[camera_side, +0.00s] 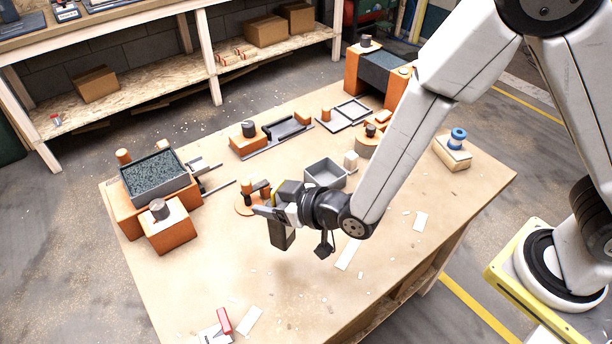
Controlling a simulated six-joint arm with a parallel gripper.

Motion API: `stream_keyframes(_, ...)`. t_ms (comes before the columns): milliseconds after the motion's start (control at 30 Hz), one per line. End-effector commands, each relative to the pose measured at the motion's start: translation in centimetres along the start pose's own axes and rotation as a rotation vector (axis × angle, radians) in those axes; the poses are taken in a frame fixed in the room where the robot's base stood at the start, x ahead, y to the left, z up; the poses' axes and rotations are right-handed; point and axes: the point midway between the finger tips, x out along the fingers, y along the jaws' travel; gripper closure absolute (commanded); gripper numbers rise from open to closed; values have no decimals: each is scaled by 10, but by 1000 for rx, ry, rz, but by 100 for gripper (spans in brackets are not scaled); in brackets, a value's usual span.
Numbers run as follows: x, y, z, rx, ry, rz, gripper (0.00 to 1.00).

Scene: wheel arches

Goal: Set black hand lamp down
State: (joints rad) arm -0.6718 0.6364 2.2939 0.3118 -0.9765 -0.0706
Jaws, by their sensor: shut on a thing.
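The black hand lamp (282,237) appears as a dark upright body with a yellow edge near its top, left of my wrist. My gripper (270,211) is shut on it and reaches in from the right. The fingers cover the lamp's middle. The lower end of the lamp seems to hang above the tabletop (200,275), but the exact gap is hard to tell from this angle.
A round orange-brown base (245,205) with small parts stands just behind my gripper. A grey open tray (325,172) is behind my wrist. A bin of dark bits (155,175) on orange blocks stands at left. The front middle is mostly clear, with a red piece (224,320) near the front.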

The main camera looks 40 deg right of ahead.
Motion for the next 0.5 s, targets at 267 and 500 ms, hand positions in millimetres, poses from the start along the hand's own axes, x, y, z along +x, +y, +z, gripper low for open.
stream_keyframes(267,10,0,24,0,-2,1,100)
stream_keyframes(500,16,0,36,0,1,1,100)
